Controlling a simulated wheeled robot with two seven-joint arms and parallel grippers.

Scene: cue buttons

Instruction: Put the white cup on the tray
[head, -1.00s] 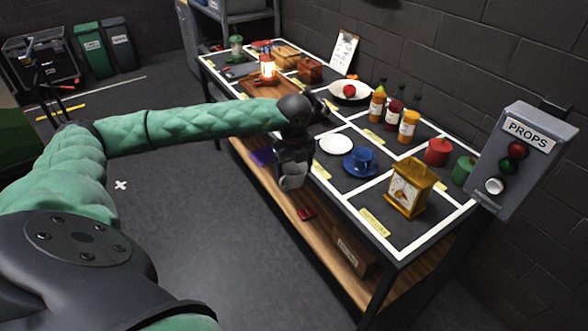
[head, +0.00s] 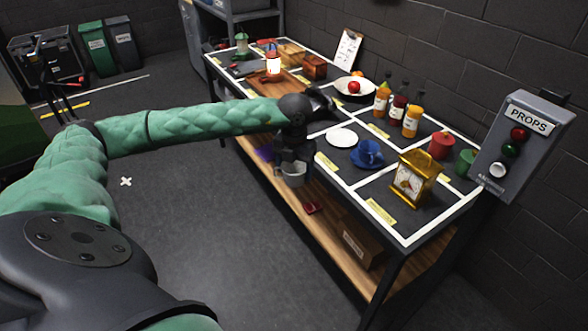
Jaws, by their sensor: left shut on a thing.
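My left gripper (head: 292,158) hangs pointing down at the near long edge of the prop table. It is shut on the white cup (head: 293,175), which is held in front of the table's edge, above the level of the lower wooden shelf. The gripper hides the upper part of the cup. My right gripper is not in view.
A white plate (head: 342,138), a blue cup on a saucer (head: 367,154) and a gold clock (head: 413,180) stand right of the gripper. Several bottles (head: 399,110) stand behind. A props box (head: 520,146) with buttons is at the right. Floor left of the table is clear.

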